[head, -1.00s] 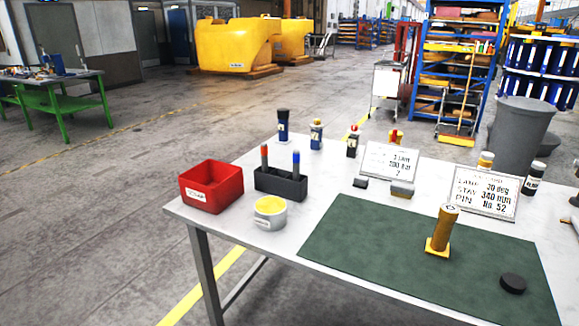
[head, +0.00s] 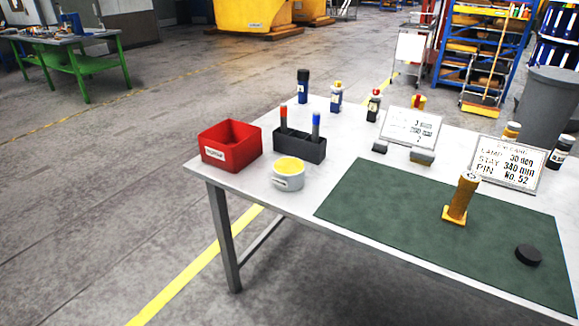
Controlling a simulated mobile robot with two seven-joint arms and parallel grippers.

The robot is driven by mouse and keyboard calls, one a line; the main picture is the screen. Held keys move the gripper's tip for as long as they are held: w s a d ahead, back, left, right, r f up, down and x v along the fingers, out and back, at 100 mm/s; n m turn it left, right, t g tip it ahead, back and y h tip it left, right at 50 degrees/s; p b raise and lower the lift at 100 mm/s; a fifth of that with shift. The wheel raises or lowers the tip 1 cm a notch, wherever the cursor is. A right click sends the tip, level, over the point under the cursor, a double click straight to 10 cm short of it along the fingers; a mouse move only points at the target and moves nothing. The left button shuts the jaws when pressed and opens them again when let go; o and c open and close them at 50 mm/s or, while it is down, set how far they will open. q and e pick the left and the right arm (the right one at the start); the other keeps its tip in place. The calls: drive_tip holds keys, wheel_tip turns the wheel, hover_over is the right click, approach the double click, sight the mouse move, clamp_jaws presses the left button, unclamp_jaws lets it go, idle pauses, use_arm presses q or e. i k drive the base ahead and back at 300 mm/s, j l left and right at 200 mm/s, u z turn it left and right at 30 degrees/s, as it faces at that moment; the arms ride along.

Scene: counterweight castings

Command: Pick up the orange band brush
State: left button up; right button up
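A dark grey holder (head: 299,148) stands on the near left part of the white table. Two upright brushes or markers stand in it. The left one has an orange-red upper part (head: 283,115) and is most likely the orange band brush. The right one has a blue upper part (head: 316,124). The lower ends of both are hidden inside the holder. Neither of my grippers is in view.
A red bin (head: 230,145) and a grey pot with yellow contents (head: 288,174) stand beside the holder. Several bottles and two sign cards (head: 507,163) stand behind. A green mat (head: 400,215) holds a brown-yellow upright piece (head: 462,198) and a black puck (head: 528,254).

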sight(283, 106)
drive_tip(key=i+j, duration=0.2)
drive_tip(key=j, duration=0.15)
drive_tip(key=i+j, duration=0.45)
drive_tip(key=j, duration=0.25)
